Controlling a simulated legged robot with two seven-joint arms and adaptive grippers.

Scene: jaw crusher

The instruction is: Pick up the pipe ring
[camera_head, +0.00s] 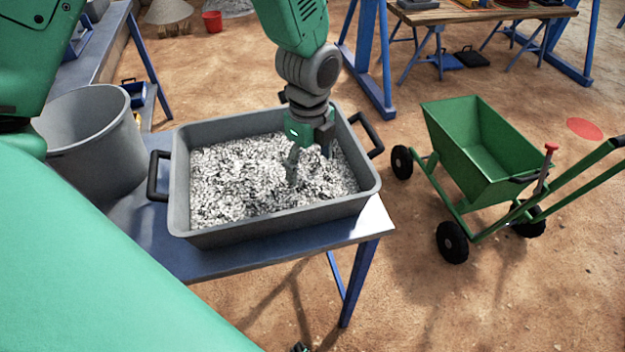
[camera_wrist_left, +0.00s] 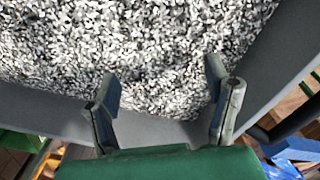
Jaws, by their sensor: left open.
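I cannot make out a pipe ring in either view. A grey tray (camera_head: 278,212) with black side handles stands on the blue table and holds grey-white gravel (camera_head: 235,178). My left gripper (camera_head: 308,158) points down over the right half of the tray, its fingertips close to the gravel. In the left wrist view the left gripper (camera_wrist_left: 162,90) has its two fingers wide apart, with only gravel and the tray wall (camera_wrist_left: 165,131) between and behind them. Whether the fingertips touch the gravel is unclear. My right gripper does not show.
A grey bucket (camera_head: 92,140) stands left of the tray on the blue table (camera_head: 290,245). A green cart (camera_head: 480,150) with black wheels stands on the dirt floor to the right. A wooden workbench (camera_head: 480,14) and a red bucket (camera_head: 212,21) are farther back.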

